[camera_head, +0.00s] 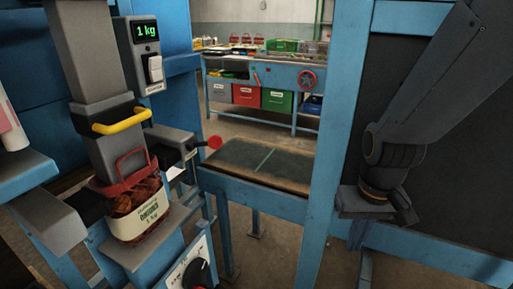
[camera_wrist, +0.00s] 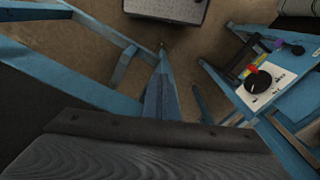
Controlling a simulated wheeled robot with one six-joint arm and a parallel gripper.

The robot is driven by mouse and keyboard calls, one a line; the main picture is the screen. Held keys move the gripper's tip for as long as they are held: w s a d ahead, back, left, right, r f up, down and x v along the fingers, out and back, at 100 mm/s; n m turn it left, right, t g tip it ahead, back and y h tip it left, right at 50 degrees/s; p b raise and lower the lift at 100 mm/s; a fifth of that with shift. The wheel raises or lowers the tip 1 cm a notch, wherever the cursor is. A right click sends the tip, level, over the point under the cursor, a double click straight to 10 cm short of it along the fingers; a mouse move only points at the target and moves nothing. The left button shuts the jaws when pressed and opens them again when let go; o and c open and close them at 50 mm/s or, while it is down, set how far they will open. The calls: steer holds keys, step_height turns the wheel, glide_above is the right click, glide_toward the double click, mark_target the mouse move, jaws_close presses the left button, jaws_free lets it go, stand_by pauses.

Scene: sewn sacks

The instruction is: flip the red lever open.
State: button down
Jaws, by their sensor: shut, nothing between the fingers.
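The red lever (camera_head: 214,142) shows in the head view as a red round knob on a short dark arm. It sticks out to the right from a grey block on the weighing machine. My gripper (camera_head: 366,206) is at the right of the head view, beyond the blue post and well apart from the lever. It is shut and empty. A broad dark ribbed part of it (camera_wrist: 150,140) fills the bottom of the wrist view. The fingertips are not clearly seen. I cannot make out the lever for sure in the wrist view.
A blue post (camera_head: 335,140) stands between my gripper and the lever. A net sack of onions (camera_head: 138,212) sits at the machine under a yellow handle (camera_head: 122,121). A display (camera_head: 146,31) reads 1 kg. A low dark-topped bench (camera_head: 250,170) is behind. A black knob shows in the wrist view (camera_wrist: 257,82).

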stand_by(0.3)
steer(key=s+a+r+m+g+y+p, duration=0.1)
steer(key=a+r+m+y, duration=0.1)
steer(key=a+m+y, duration=0.35)
steer(key=s+a+r+m+y+p, duration=0.1)
steer(key=s+a+r+m+y, duration=0.15)
steer(key=a+m, duration=0.6)
steer(key=w+a+r+m+t+y, duration=0.2)
steer(key=w+r+m+t, duration=0.1)
steer(key=w+r+m, duration=0.1)
steer(key=w+a+r+m+t+y, duration=0.2)
steer(key=w+r+m, duration=0.3)
steer(key=w, duration=0.3)
steer(key=shift+a+m+t+y+p, duration=0.3)
steer(key=shift+a+m+t, duration=0.1)
steer(key=shift+m+t, duration=0.3)
steer(key=shift+f, duration=0.1)
